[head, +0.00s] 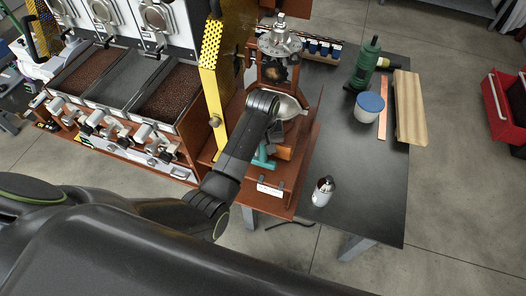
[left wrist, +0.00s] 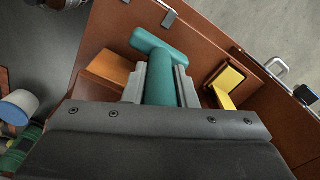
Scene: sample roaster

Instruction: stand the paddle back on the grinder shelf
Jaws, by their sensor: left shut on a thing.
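The paddle is teal with a T-shaped end, seen close in the left wrist view (left wrist: 150,42); a bit of it shows in the head view (head: 263,157) under my left gripper. My left gripper (head: 274,133) is shut on its shaft, one grey finger on each side. The gripper is over the rust-brown grinder shelf (head: 283,206), whose brown panel also fills much of the left wrist view (left wrist: 213,45). The far end of the paddle is hidden by the gripper. I cannot tell whether the paddle touches the shelf. My right gripper is not in view.
The grinder (head: 278,45) stands behind the shelf.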

